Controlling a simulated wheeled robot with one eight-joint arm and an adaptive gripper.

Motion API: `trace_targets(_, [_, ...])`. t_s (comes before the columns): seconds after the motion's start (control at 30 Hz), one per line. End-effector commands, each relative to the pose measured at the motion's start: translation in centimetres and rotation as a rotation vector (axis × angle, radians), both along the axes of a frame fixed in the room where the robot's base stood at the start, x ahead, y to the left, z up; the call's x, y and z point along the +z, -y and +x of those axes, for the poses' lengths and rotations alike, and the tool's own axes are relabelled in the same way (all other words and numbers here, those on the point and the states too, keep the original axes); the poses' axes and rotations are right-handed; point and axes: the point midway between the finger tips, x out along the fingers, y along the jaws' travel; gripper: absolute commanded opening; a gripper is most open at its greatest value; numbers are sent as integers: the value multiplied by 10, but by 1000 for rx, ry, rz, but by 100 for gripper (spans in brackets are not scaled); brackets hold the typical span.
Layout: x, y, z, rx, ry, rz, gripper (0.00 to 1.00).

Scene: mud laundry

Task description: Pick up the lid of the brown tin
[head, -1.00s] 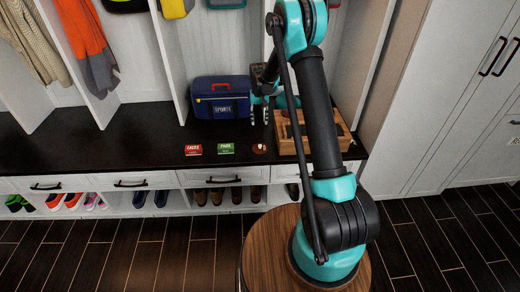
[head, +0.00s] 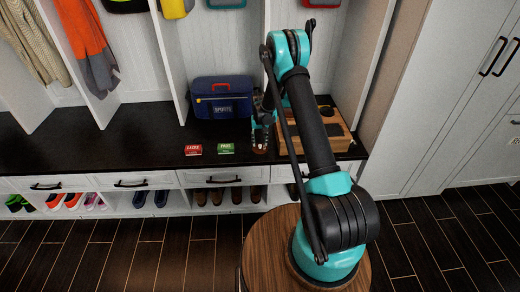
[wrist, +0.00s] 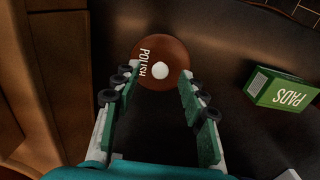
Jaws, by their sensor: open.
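The brown tin (head: 259,149) stands on the black bench top and is mostly hidden behind my gripper in the head view. In the wrist view its round brown lid (wrist: 174,53) faces the camera, with the word POLISH and a pale round knob in the middle. My gripper (wrist: 158,82) is open and empty, with its two green-padded fingers pointing toward the lid, one to each side of the knob. The fingertips appear near the lid's lower edge; whether they touch it I cannot tell. My gripper also shows in the head view (head: 262,138).
A green PADS box (head: 226,148) and a red LACES box (head: 194,150) stand left of the tin. A wooden crate (head: 343,139) is close on the right. A blue SPORTS bag (head: 222,97) stands behind. The bench's left part is clear.

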Motion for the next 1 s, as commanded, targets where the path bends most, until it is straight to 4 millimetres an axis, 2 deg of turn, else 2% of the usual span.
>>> trace_targets(0.13, [-15, 0, 0, 0, 0, 0, 42])
trace_targets(0.4, [-17, 0, 0, 0, 0, 0, 42])
trace_targets(0.73, [-17, 0, 0, 0, 0, 0, 1])
trace_targets(1.0, [-16, 0, 0, 0, 0, 0, 1])
